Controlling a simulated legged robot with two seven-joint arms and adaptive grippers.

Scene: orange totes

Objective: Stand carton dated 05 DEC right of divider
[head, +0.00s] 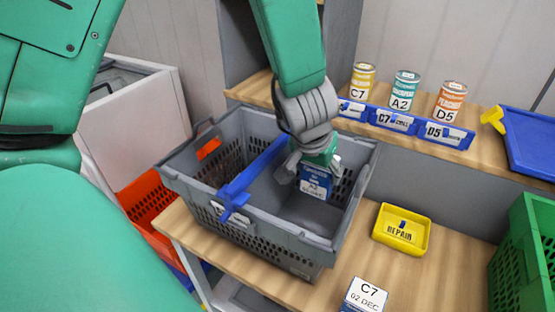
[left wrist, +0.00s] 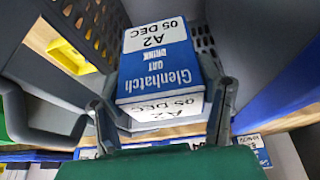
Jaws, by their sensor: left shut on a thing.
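My left gripper (head: 308,165) reaches down into the grey tote (head: 290,238) and is shut on a blue and white carton (head: 316,186). In the left wrist view the carton (left wrist: 158,72) reads Glenhatch oat drink, A2, 05 DEC, with a finger on each side. The carton is roughly upright, in the compartment right of the blue divider (head: 252,168). I cannot tell whether its base touches the tote floor. The left compartment looks empty where visible. My right gripper is not in view.
A white carton marked C7 02 DEC (head: 365,296) stands on the bench at the front. A yellow REPAIR tray (head: 402,229) lies right of the tote. Three cans stand on the shelf behind blue label strips (head: 400,121). A green crate (head: 528,255) is at far right.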

